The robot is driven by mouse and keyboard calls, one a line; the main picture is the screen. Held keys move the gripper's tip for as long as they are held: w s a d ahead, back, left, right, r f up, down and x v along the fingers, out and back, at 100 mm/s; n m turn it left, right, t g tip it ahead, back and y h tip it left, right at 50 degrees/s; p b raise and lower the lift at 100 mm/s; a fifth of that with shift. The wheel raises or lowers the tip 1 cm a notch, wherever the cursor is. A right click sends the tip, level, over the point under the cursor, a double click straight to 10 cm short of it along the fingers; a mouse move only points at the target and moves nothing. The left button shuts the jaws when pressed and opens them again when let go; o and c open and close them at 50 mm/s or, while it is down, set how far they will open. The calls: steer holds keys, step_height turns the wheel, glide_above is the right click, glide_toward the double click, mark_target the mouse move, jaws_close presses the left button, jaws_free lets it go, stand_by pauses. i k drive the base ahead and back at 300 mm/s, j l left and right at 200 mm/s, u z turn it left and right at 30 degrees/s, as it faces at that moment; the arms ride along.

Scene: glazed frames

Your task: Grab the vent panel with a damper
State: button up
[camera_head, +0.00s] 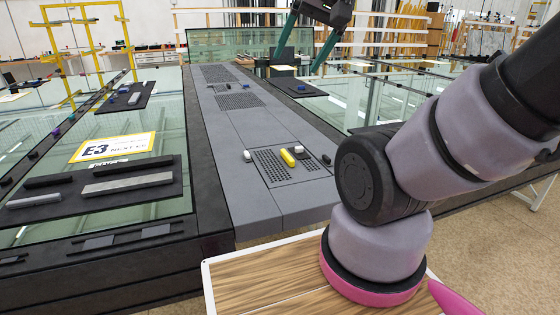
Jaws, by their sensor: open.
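A dark perforated vent panel (272,166) is set in the near end of the long grey strip. A yellow rounded piece (287,158) lies on it, between two perforated areas. I cannot tell which part is a damper. My gripper is not in view; only arm links show at the right, apart from the near panel in the picture.
Small white and dark pieces (248,156) sit around the near panel. Glass-topped tables flank the strip; the left one holds a yellow E3 sign (113,148) and a black tray with bars (90,212). A wood-grain surface (262,284) is in front. A green-black frame (325,40) stands behind.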

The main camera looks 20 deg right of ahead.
mark_target(278, 167)
steer(key=j+z, duration=0.15)
steer(key=j, duration=0.3)
steer(key=j+z, duration=0.2)
steer(key=j, duration=0.3)
steer(key=k+j+z, duration=0.15)
steer(key=j, duration=0.3)
steer(key=k+j+z, duration=0.15)
steer(key=j, duration=0.3)
steer(key=i, duration=0.05)
